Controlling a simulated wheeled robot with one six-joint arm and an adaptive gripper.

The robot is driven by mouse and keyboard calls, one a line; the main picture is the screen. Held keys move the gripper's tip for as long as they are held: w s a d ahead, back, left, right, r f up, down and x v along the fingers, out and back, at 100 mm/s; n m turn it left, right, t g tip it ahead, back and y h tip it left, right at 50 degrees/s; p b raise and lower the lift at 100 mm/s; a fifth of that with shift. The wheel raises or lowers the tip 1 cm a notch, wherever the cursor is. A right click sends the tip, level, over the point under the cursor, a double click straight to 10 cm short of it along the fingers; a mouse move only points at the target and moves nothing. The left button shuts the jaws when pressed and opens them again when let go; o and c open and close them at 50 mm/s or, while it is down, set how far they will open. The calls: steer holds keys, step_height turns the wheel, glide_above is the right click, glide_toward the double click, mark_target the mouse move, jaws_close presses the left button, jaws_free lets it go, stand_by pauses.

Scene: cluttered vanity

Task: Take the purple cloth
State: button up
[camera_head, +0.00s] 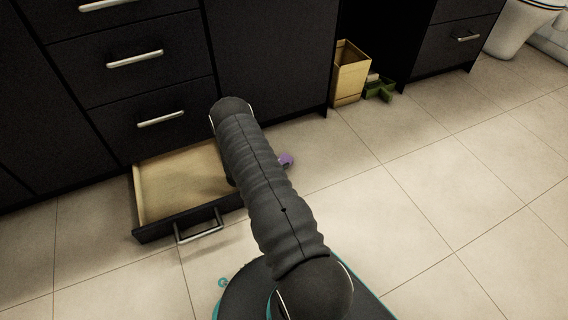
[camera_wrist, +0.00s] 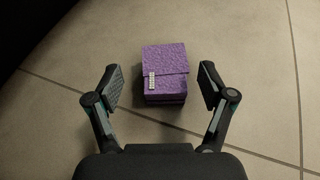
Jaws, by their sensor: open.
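The purple cloth (camera_wrist: 165,75) is a folded, textured block with a small white label, lying on the tiled floor. In the wrist view it sits ahead of my gripper (camera_wrist: 158,88), roughly centred between the two fingers. The fingers are spread wide and do not touch it. In the head view only a small purple bit of the cloth (camera_head: 286,160) shows, just right of my arm. My arm hides the rest of it, and my gripper is hidden there too.
An open bottom drawer (camera_head: 160,190) juts out left of my arm, empty where visible. Dark cabinets (camera_head: 270,60) stand behind. A tan bin (camera_head: 349,75) and a green object (camera_head: 380,90) stand at the back right. The tiled floor (camera_head: 450,200) to the right is clear.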

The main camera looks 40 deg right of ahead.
mark_target(287, 157)
steer(key=x, duration=0.5)
steer(key=shift+s+d+f+b, duration=0.2)
steer(key=shift+s+d+b, duration=0.1)
steer(key=shift+b, duration=0.1)
steer(key=shift+w+d+f, duration=0.15)
steer(key=shift+w+d, duration=0.05)
steer(key=shift+d, duration=0.3)
steer(key=c, duration=1.1)
